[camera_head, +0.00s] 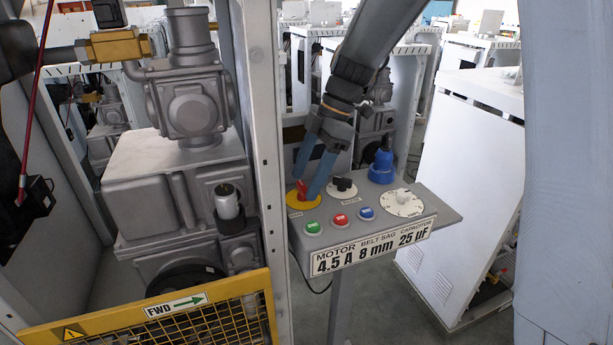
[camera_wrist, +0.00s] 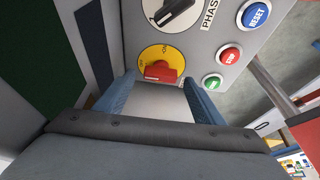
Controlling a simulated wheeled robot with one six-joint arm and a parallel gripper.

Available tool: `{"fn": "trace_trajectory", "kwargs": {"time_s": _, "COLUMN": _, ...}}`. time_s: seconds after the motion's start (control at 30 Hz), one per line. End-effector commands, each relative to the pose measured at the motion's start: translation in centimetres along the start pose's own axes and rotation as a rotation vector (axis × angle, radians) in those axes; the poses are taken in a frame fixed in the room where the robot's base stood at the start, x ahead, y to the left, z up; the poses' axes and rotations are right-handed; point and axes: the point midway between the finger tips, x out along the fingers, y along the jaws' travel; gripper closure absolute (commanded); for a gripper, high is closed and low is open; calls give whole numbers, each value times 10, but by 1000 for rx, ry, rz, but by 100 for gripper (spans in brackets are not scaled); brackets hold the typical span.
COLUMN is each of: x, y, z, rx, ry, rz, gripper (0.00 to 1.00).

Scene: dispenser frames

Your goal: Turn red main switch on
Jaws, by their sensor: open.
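The red main switch (camera_head: 301,187) is a red knob on a yellow round plate at the left of the grey control panel (camera_head: 440,214). In the wrist view the open fingers (camera_wrist: 159,80) stand to the left and right of the knob, with space on both sides. Whether the fingertips touch the plate is unclear.
A black phase knob (camera_head: 343,187), a blue plug (camera_head: 381,166) and a white dial (camera_head: 402,203) share the panel. Green (camera_head: 313,228), red (camera_head: 340,220) and blue (camera_head: 366,213) buttons line its front. A metal post (camera_head: 262,130) stands close on the left.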

Motion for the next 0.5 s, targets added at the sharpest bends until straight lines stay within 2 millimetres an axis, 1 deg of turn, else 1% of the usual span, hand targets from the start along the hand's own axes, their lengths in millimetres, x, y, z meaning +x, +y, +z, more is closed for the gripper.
{"fn": "trace_trajectory", "kwargs": {"time_s": 0.03, "x": 4, "y": -1, "z": 0, "rx": 1, "ry": 0, "rz": -3, "gripper": 38}}
{"fn": "trace_trajectory", "kwargs": {"time_s": 0.13, "x": 9, "y": -1, "z": 0, "rx": 1, "ry": 0, "rz": -1, "gripper": 38}}
{"fn": "trace_trajectory", "kwargs": {"time_s": 0.4, "x": 11, "y": 0, "z": 2, "rx": 3, "ry": -1, "rz": 1, "gripper": 38}}
{"fn": "trace_trajectory", "kwargs": {"time_s": 0.43, "x": 11, "y": 0, "z": 2, "rx": 3, "ry": 0, "rz": 1, "gripper": 41}}
{"fn": "trace_trajectory", "kwargs": {"time_s": 0.5, "x": 11, "y": 0, "z": 2, "rx": 3, "ry": 0, "rz": 1, "gripper": 53}}
